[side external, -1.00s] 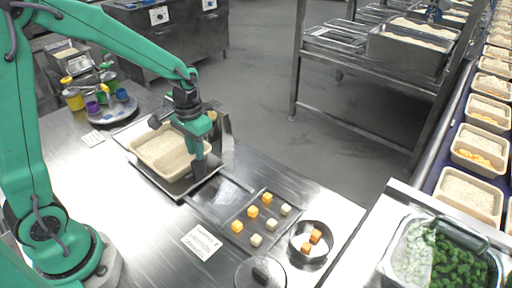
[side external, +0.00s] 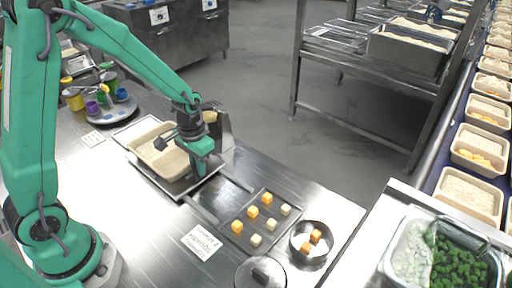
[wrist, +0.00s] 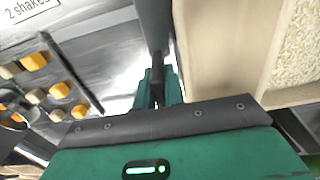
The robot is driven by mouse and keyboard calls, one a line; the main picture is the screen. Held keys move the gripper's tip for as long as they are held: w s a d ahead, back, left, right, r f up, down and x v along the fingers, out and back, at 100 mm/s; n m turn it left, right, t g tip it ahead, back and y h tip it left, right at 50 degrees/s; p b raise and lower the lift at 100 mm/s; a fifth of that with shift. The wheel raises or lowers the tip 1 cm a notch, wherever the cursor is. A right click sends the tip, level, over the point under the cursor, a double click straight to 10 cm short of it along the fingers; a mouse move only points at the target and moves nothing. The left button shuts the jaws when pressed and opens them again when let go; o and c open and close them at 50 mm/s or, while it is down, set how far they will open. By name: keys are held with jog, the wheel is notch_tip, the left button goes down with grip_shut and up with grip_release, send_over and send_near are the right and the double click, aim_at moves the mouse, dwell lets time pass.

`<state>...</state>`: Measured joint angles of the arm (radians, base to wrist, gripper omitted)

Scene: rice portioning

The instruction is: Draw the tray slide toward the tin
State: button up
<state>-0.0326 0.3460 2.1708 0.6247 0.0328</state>
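A flat metal tray slide (side external: 181,191) carries a beige rice tray (side external: 141,147) and lies on rails (side external: 236,180) at the left of the bench. The round tin (side external: 298,257) stands to the right, with orange cubes in it. My gripper (side external: 201,173) is low at the right side of the beige tray, close to the slide's near right edge. In the wrist view, my gripper (wrist: 158,85) points past the beige tray's wall (wrist: 215,50) at a grey bar (wrist: 154,22). Whether the fingers are apart or gripping the bar is unclear.
A dark plate (side external: 251,230) with several orange and pale cubes lies between the slide and the tin. A label card (side external: 201,242) and a round lid (side external: 260,272) lie in front. A round caddy (side external: 110,109) with coloured pots stands behind left. The bench's front left is clear.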

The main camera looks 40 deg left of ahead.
grip_shut()
jog(key=shift+d, duration=0.15)
jog(key=d, duration=1.1)
jog(key=shift+d+r, duration=0.1)
jog(key=shift+d, duration=0.05)
jog(key=shift+o, duration=1.8)
grip_release()
notch_tip(320, 180, up, 8)
